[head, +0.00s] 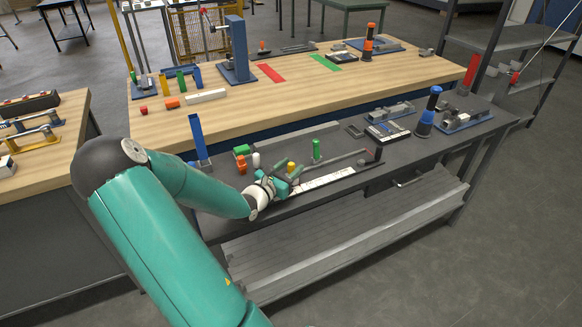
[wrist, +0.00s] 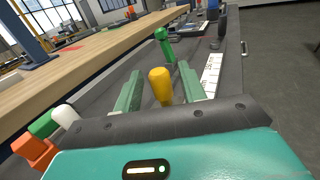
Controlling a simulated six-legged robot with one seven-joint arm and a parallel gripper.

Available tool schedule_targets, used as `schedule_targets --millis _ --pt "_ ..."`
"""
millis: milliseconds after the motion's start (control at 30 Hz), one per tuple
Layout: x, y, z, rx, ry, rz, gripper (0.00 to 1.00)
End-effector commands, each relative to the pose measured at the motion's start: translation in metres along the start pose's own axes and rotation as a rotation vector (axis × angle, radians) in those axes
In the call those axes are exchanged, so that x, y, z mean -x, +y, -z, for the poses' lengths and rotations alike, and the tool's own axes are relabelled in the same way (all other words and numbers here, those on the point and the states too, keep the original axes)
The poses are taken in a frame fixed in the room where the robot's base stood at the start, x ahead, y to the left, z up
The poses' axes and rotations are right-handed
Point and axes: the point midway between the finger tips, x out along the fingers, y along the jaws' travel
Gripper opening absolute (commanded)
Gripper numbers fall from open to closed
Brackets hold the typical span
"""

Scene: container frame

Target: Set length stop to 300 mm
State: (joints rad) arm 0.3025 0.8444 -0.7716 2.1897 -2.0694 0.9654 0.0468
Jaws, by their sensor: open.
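The white scale strip (head: 325,180) with dark marks lies along the front edge of the dark bench; it also shows in the wrist view (wrist: 210,75), right of my gripper. Its numbers are too small to read. A yellow knob (wrist: 160,86) stands between the fingers of my gripper (wrist: 158,78), with gaps on both sides. In the head view my gripper (head: 286,184) is low over the bench beside the scale, and the yellow knob (head: 291,167) shows just behind it. A green upright handle (wrist: 164,44) stands farther along. Which part is the length stop is unclear.
White, orange (head: 241,164) and green (head: 241,150) pieces stand left of my gripper. A blue upright (head: 198,138) is farther left. A grey rail runs behind the scale. A black block (head: 374,156) stands near the scale's far end. The wooden bench is behind.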

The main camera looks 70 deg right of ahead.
Motion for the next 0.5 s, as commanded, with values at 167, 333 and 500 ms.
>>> schedule_targets --millis 167,333,500 --pt "0.031 0.002 0.000 -0.002 0.002 -0.004 0.41" --pt "0.069 0.002 0.000 -0.001 0.002 -0.005 0.41" --pt "0.104 0.001 0.000 0.001 0.001 -0.004 0.41"
